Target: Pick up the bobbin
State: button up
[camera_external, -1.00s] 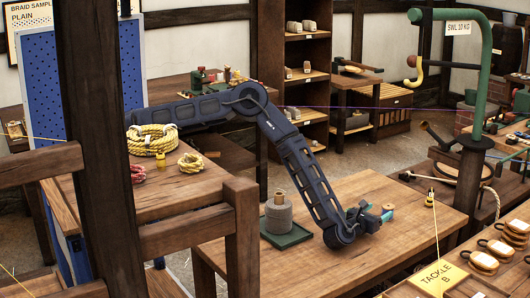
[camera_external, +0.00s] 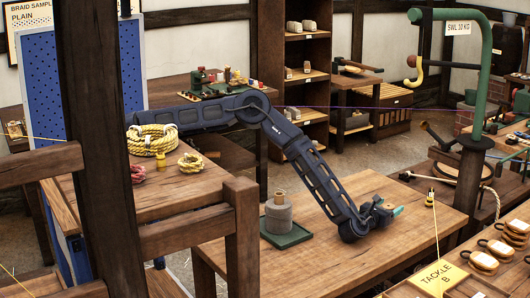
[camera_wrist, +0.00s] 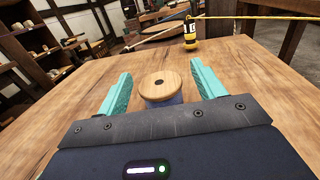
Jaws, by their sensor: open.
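The bobbin (camera_wrist: 160,84) has a round pale wooden top with a dark centre hole and blue winding below. It stands upright on the wooden table (camera_wrist: 245,72). My gripper (camera_wrist: 158,68) is open, with one teal finger on each side of the bobbin and gaps showing between them. The lower part of the bobbin is hidden behind my gripper body. In the external view my gripper (camera_external: 390,209) is low over the table and mostly hides the bobbin.
A grey spool (camera_external: 279,218) stands on a green tray (camera_external: 287,237) left of my forearm. A small yellow and black object (camera_wrist: 190,38) with a yellow line stands beyond the bobbin, also in the external view (camera_external: 430,199). The table front is clear.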

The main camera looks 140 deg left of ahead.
jog(key=shift+c, duration=0.2)
jog(key=c, duration=1)
jog(key=shift+c, duration=0.2)
